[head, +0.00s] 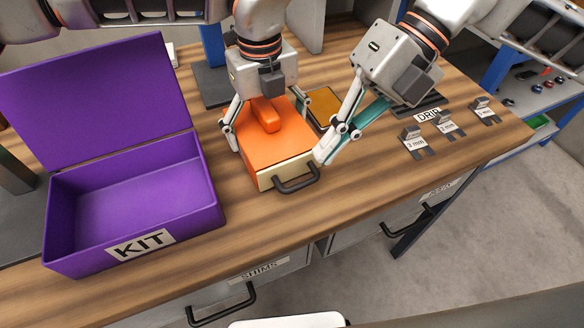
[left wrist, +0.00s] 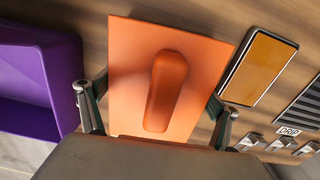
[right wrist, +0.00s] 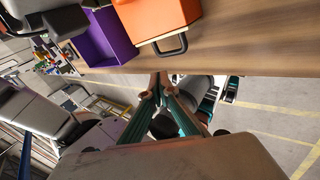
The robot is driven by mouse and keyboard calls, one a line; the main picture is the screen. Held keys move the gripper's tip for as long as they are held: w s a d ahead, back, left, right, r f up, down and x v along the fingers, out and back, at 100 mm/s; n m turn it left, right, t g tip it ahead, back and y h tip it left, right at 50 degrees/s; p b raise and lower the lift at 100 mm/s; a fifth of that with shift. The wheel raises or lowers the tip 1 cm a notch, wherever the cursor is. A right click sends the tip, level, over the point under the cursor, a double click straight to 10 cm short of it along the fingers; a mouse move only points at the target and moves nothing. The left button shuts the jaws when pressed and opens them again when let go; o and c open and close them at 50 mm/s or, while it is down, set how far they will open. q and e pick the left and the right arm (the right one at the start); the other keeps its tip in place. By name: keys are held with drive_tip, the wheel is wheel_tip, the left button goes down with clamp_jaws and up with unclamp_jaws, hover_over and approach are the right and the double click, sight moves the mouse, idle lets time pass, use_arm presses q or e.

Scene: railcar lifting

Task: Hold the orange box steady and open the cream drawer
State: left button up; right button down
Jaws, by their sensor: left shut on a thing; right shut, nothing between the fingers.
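The orange box (head: 272,142) sits on the wooden bench, with a raised orange grip on its top. Its cream drawer (head: 285,171) faces the front edge and looks closed, with a dark handle (head: 297,183). My left gripper (head: 280,132) straddles the box from above and is shut on its sides; the left wrist view shows the box (left wrist: 200,75) between both fingers. My right gripper (head: 322,157) is shut and empty, its tips close to the right of the drawer front. In the right wrist view the handle (right wrist: 172,46) lies beyond the tips, apart from them.
An open purple KIT box (head: 135,200) stands to the left. An amber-faced panel (head: 323,105) lies behind the box. Several small labelled blocks (head: 446,127) and the DRIP tray (head: 418,108) are at the right. The bench right of the drawer is clear. The SHIMS drawer (head: 258,272) is below.

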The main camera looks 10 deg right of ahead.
sight(292, 173)
drive_tip(key=s+a+r+m+t+h, duration=0.1)
drive_tip(key=a+m+t+h, duration=0.15)
drive_tip(key=m, duration=1.45)
drive_tip(key=s+a+r+m+t+h, duration=0.1)
drive_tip(key=s+a+m+t+h, duration=0.2)
drive_tip(key=m, duration=1.4)
drive_tip(key=shift+t, duration=0.55)
drive_tip(key=x, duration=0.3)
drive_tip(key=w+x, duration=0.1)
drive_tip(key=x, duration=0.2)
drive_tip(key=d+x, duration=0.1)
drive_tip(key=x, duration=0.2)
drive_tip(key=shift+w+d+f, duration=0.15)
drive_tip(key=shift+w, duration=0.25)
